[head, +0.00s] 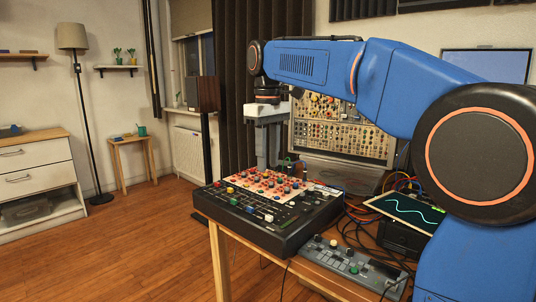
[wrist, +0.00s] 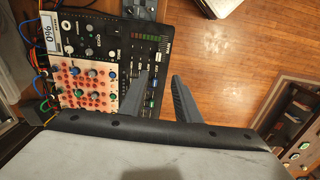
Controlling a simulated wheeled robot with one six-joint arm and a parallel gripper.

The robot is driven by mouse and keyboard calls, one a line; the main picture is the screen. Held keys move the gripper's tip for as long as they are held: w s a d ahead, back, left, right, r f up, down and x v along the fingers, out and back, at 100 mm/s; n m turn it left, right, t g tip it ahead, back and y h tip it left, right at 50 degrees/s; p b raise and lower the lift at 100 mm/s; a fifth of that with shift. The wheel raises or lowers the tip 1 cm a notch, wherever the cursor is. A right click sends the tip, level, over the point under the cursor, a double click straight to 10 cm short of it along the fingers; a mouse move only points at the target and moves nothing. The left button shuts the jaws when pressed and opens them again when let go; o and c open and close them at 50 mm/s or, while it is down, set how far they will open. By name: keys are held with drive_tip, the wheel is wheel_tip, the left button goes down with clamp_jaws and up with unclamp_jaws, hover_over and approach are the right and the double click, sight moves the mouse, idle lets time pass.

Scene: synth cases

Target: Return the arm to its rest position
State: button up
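My blue arm reaches from the right across the head view, bent at the elbow. My gripper (head: 267,165) points down at its far end, over the back edge of the black mixer console (head: 285,236). In the wrist view my gripper (wrist: 160,78) shows two grey fingers standing apart with nothing between them. The console (wrist: 152,60) lies beneath them, its right edge near the gap. Whether the fingertips touch the console cannot be told.
A small grey knob unit (head: 352,263) lies on the wooden table's front. A screen with a wave trace (head: 408,211) and cables stand right of the console. A modular synth rack (head: 345,128) is behind. The wooden floor (head: 120,240) at left is clear.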

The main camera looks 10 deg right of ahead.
drive_tip(key=shift+r, duration=0.6)
drive_tip(key=s+d+f+m+t, duration=0.1)
drive_tip(key=s+d+f, duration=0.3)
drive_tip(key=s+f, duration=0.5)
drive_tip(key=s+d+f+m+t, duration=0.2)
drive_tip(key=s+d+f+m, duration=0.1)
drive_tip(key=s+f, duration=0.6)
drive_tip(key=s+d+f+m+t, duration=0.1)
drive_tip(key=s+d+f+m, duration=0.2)
drive_tip(key=s+d+f, duration=0.3)
drive_tip(key=s+f, duration=0.3)
drive_tip(key=s, duration=0.2)
drive_tip(key=shift+s+f+t, duration=0.2)
drive_tip(key=shift+f+t, duration=0.2)
idle(1.6)
